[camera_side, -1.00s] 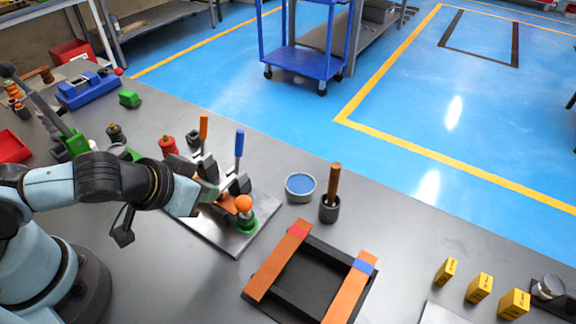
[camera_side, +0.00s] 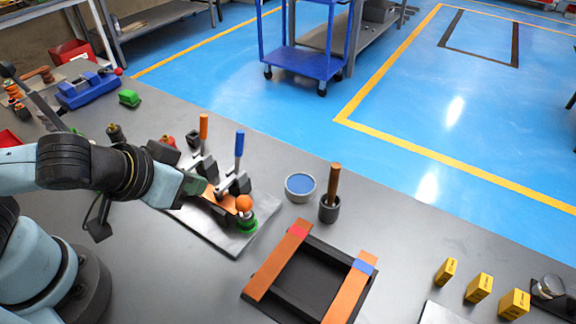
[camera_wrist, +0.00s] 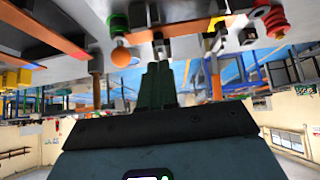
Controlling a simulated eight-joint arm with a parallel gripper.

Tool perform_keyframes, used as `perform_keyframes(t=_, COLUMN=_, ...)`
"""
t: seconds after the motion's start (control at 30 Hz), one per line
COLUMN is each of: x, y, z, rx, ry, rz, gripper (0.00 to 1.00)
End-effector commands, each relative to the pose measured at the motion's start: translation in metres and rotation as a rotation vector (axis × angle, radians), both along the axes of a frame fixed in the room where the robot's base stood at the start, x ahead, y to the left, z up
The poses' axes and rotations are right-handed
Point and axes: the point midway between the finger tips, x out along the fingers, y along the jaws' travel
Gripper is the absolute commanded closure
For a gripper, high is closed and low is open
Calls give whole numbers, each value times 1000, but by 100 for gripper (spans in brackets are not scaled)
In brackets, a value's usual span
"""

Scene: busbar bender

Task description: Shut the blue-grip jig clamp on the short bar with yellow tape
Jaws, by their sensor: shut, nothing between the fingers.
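The jig plate (camera_side: 236,242) carries two clamps. The blue-grip clamp (camera_side: 239,150) has its handle upright, beside the orange-grip clamp (camera_side: 203,130), also upright. A short copper bar (camera_side: 221,201) lies at the clamps' feet, its end by an orange ball (camera_side: 244,203) on a green piece. The bar (camera_wrist: 192,30) also shows in the wrist view. My gripper (camera_side: 201,187) is shut and empty, just left of the blue clamp. Its green fingers (camera_wrist: 158,67) are together in the wrist view.
A blue-topped round tin (camera_side: 300,187) and a wooden-handled tool in a dark cup (camera_side: 330,208) stand right of the plate. A black frame (camera_side: 280,284) with two copper bars lies nearer. Several yellow blocks (camera_side: 479,288) stand at the right. Bench between is clear.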

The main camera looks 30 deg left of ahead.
Motion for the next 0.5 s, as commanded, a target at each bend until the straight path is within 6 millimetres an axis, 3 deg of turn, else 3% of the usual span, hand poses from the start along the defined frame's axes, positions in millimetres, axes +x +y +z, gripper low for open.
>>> perform_keyframes(t=0.5, x=0, y=0, z=47, rx=0, ry=0, rz=0, gripper=100)
